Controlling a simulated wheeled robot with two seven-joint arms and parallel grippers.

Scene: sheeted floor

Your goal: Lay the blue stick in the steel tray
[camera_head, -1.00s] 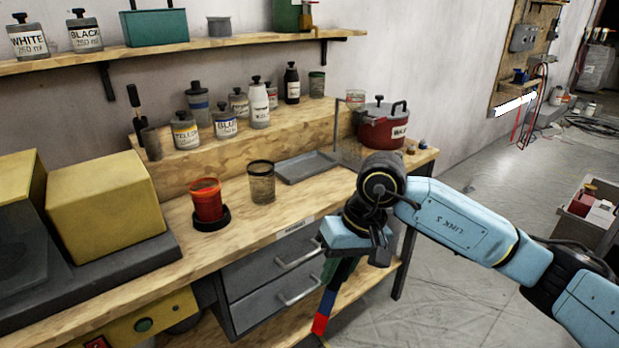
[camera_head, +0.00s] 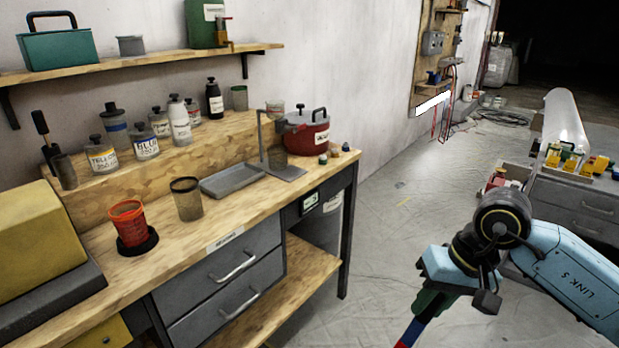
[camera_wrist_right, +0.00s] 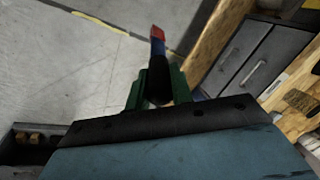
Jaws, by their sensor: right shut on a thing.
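My right gripper (camera_head: 430,304) hangs over the floor to the right of the workbench. Its green fingers are shut on a stick that points downward. The grey steel tray (camera_head: 231,180) lies flat and empty on the bench top, well to the left of the gripper. My left gripper is out of view.
On the bench, a red cup (camera_head: 129,224) and a smoky cup (camera_head: 186,198) stand left of the tray. A stand and a red pot (camera_head: 306,134) are at its right. Bottles line the raised ledge behind. Open floor (camera_head: 385,230) lies between bench and gripper.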

